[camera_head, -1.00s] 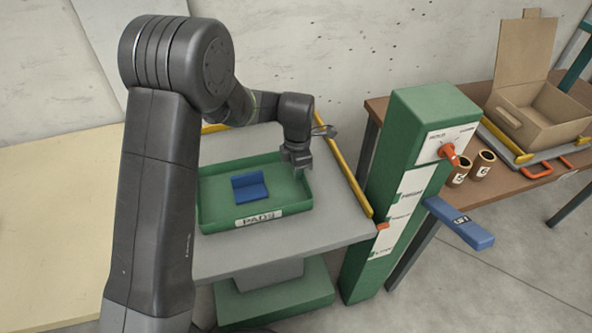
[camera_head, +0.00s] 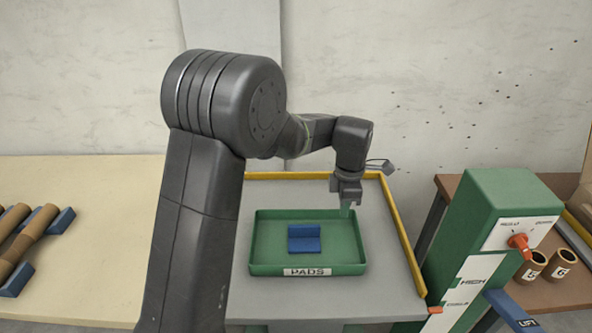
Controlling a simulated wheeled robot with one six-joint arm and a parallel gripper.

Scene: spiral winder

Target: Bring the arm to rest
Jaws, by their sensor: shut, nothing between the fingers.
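My arm's gripper (camera_head: 346,203) hangs pointing down over the right back part of the green tray labelled PADS. It is shut with nothing in it, and small in this view. The green tray (camera_head: 262,262) sits on a grey table top (camera_head: 395,292) with yellow edge rails. My upper arm hides the left part of the grey table.
A green column (camera_head: 490,215) with an orange knob (camera_head: 520,244) and a blue lever (camera_head: 512,312) stands right of the table. Two brown tubes (camera_head: 530,268) stand on a brown bench (camera_head: 572,292). Brown tubes on blue holders (camera_head: 35,228) lie on the pale left table (camera_head: 95,200).

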